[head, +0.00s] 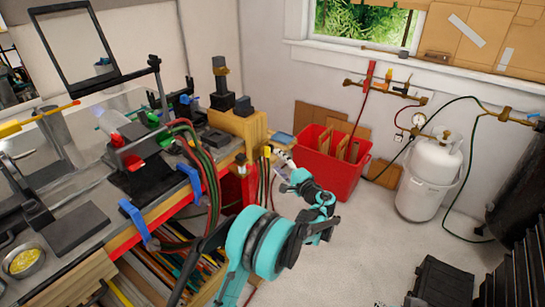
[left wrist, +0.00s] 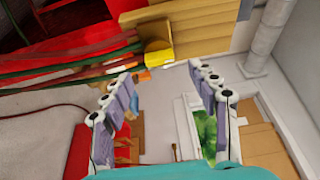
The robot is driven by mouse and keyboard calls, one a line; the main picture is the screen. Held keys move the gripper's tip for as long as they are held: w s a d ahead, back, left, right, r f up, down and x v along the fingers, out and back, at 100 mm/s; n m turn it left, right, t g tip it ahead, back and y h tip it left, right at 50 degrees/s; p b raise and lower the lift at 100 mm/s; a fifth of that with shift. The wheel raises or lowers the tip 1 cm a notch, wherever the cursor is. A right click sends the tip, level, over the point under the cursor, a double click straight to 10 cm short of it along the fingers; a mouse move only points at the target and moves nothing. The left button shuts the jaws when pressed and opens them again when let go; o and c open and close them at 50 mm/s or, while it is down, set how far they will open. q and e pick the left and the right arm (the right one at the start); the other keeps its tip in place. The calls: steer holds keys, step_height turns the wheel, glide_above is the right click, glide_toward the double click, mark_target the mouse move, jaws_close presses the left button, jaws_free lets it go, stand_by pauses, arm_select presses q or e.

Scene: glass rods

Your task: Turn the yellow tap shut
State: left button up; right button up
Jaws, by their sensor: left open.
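A small yellow tap handle (head: 267,151) sits at the end of the workbench, above hanging hoses. In the left wrist view the yellow tap (left wrist: 159,59) lies just beyond my fingertips, roughly midway between them, in front of a wooden block. My left gripper (head: 281,160) is beside the tap at its right in the head view. In the left wrist view the left gripper (left wrist: 160,73) is open, with its two fingers well apart and nothing visibly held. I cannot tell whether a finger touches the tap. My right gripper is not in view.
Red and green hoses (head: 208,170) hang along the bench end. A red bin (head: 345,185) with wood pieces stands behind my left arm. A white gas cylinder (head: 432,170) stands at right. The grey floor (head: 375,235) between is clear.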

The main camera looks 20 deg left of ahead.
mark_target(269, 153)
arm_select(q)
steer(key=b+x, duration=0.1)
steer(key=x, duration=0.4)
steer(key=shift+w+a+f+b, duration=0.15)
steer(key=shift+w+a+b, duration=0.05)
steer(key=shift+b, duration=0.15)
steer(key=shift+w+a, duration=0.4)
steer(key=shift+c, duration=0.4)
steer(key=c, duration=1)
